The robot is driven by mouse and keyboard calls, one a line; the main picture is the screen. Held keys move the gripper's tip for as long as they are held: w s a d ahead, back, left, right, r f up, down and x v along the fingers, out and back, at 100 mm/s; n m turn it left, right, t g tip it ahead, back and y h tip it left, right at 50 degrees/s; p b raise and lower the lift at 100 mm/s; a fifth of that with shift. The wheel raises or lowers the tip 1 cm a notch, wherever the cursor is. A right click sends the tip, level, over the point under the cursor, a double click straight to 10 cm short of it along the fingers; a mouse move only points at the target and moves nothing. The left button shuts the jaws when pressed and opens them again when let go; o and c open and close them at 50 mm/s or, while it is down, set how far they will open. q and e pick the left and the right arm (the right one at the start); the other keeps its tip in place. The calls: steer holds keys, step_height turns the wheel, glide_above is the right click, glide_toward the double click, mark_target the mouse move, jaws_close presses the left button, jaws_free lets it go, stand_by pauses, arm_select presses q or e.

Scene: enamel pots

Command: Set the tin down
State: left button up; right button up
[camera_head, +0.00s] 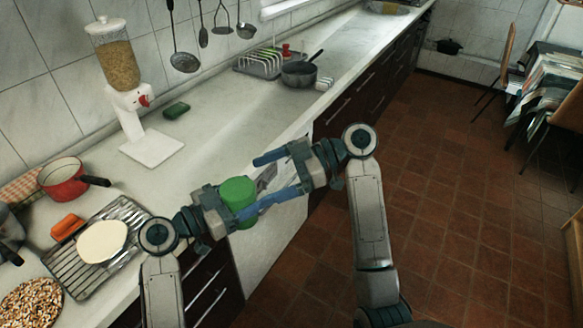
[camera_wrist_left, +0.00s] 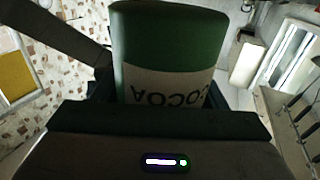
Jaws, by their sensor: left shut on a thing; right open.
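The tin (camera_head: 238,190) is a green cylinder in the head view, near the counter's front edge. In the left wrist view the tin (camera_wrist_left: 168,45) shows a green band and a pale label reading COCOA upside down. My left gripper (camera_head: 241,207) is shut on the tin. Whether the tin touches anything below cannot be told; its underside is hidden. My right gripper (camera_head: 264,180) is open and empty, its blue fingers pointing left close to the tin.
The counter (camera_head: 205,145) is clear behind the grippers. A cereal dispenser (camera_head: 150,147), a green sponge (camera_head: 176,110) and a dark saucepan (camera_head: 299,75) stand farther back. At left are a red pot (camera_head: 62,178) and a wire rack (camera_head: 65,263) with a pale oval board (camera_head: 102,242).

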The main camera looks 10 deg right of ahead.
mark_target(245, 187)
steer(key=shift+x, duration=2.7)
steer(key=shift+d, duration=0.1)
steer(key=shift+c, duration=0.4)
steer(key=c, duration=1.1)
arm_select(q)
steer(key=o, duration=1.2)
